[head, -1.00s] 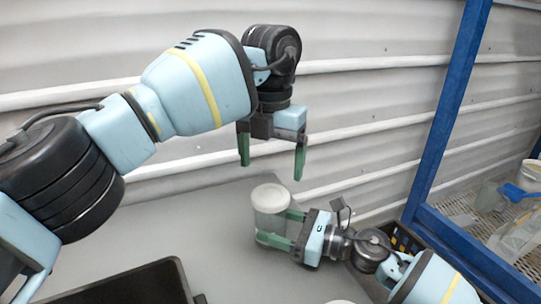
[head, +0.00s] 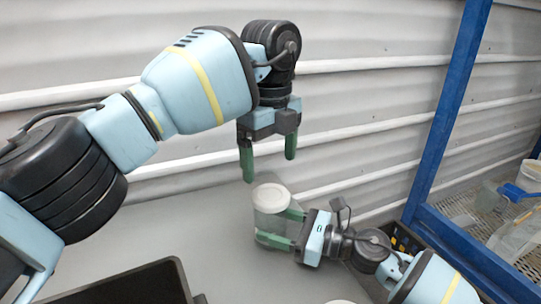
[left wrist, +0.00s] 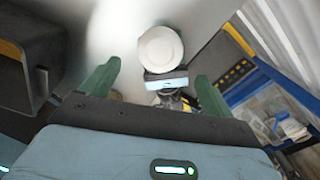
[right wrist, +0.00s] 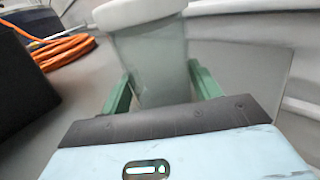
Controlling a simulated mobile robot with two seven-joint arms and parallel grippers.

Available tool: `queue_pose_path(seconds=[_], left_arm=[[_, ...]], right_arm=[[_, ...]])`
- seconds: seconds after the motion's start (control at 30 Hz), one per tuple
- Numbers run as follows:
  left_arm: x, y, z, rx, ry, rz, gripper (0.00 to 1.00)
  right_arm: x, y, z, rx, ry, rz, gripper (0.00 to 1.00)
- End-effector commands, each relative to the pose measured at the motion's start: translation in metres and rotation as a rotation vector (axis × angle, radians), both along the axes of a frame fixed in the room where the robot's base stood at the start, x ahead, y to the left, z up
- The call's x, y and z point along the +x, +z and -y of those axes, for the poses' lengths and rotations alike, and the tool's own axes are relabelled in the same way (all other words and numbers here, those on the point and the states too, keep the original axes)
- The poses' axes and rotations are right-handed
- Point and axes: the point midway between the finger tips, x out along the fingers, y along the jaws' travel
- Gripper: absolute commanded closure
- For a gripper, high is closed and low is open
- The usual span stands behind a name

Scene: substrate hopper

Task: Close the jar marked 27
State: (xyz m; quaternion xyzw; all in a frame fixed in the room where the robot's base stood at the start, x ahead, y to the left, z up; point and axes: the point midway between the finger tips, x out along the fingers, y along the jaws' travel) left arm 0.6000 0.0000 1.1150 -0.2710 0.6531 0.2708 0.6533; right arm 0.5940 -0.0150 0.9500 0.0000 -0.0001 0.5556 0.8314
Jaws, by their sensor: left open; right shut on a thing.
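A clear jar (head: 270,222) stands upright on the grey table with a white round lid (head: 271,197) on its top. The lid also shows from above in the left wrist view (left wrist: 160,48). I cannot see a number on the jar or tell whether the lid is tight. My right gripper (head: 274,227) is shut on the jar body from the right, below the lid; the right wrist view shows the jar (right wrist: 150,62) between its green fingers. My left gripper (head: 268,170) is open and empty, pointing down above the lid, apart from it.
A black tray (head: 125,284) sits at the front left of the table. A white round thing (head: 346,302) is cut off at the bottom edge. A blue frame (head: 450,110) and a black crate (head: 403,240) stand right. Orange cable (right wrist: 65,50) shows in the right wrist view.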

Motion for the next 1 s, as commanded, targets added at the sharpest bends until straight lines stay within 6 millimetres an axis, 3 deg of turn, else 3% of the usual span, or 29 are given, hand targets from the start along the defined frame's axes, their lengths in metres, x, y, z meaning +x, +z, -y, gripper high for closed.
queue_pose_path(seconds=[0.43,0.8,1.0], left_arm=[[0.000,-0.008,0.000,0.001,0.000,-0.002,0.13],[0.000,-0.058,0.000,0.000,-0.002,-0.003,0.13],[0.000,-0.076,0.000,0.000,0.000,0.000,0.13]], right_arm=[[0.000,0.000,0.000,0.000,0.000,0.000,1.00],[0.000,0.000,0.000,0.000,0.000,0.000,1.00],[0.000,0.000,0.000,0.000,0.000,0.000,1.00]])
